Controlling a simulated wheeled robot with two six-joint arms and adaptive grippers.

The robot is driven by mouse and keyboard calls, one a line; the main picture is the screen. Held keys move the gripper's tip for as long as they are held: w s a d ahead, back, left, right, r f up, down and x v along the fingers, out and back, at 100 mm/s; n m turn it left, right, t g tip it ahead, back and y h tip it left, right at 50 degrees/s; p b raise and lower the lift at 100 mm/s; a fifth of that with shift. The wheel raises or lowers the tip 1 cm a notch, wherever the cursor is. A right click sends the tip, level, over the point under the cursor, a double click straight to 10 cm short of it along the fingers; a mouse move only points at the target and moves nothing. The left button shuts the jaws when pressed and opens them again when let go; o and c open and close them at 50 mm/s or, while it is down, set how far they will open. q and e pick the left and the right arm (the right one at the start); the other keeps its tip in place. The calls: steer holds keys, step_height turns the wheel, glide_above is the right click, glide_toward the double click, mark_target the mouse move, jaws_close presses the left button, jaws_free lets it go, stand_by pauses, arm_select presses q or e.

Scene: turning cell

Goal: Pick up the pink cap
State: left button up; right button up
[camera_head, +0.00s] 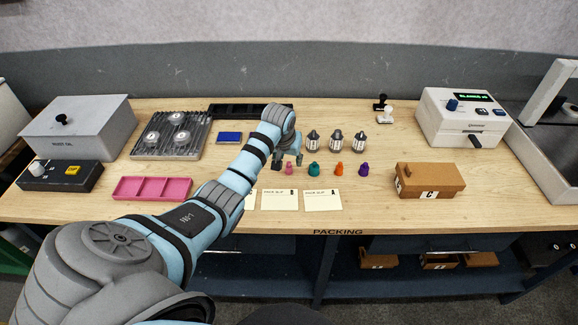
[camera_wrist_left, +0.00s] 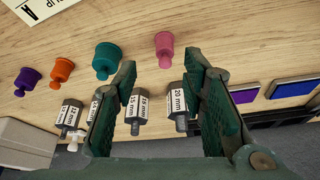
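The pink cap (camera_head: 289,169) stands on the wooden bench at the left end of a row of coloured caps. In the left wrist view the pink cap (camera_wrist_left: 163,49) shows whole, in the gap between the fingertips and a little beyond them. My left gripper (camera_head: 287,159) is over the bench just behind the pink cap in the head view. In the left wrist view its green fingers (camera_wrist_left: 160,62) are spread apart with nothing held. Whether the fingertips touch the bench cannot be told. My right gripper is not in view.
A teal cap (camera_head: 314,170) stands close to the pink one, then an orange cap (camera_head: 339,169) and a purple cap (camera_head: 364,169). Labelled metal parts (camera_head: 336,141) stand behind. Paper slips (camera_head: 323,200) lie in front.

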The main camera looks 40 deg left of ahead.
mark_target(289, 163)
arm_select(q)
steer(key=x, duration=0.1)
steer(key=b+x, duration=0.1)
steer(key=x, duration=0.2)
steer(key=shift+a+f, duration=0.3)
steer(key=shift+a, duration=0.1)
steer(key=shift+c, duration=0.5)
steer(key=shift+r, duration=0.1)
steer(key=c, duration=0.6)
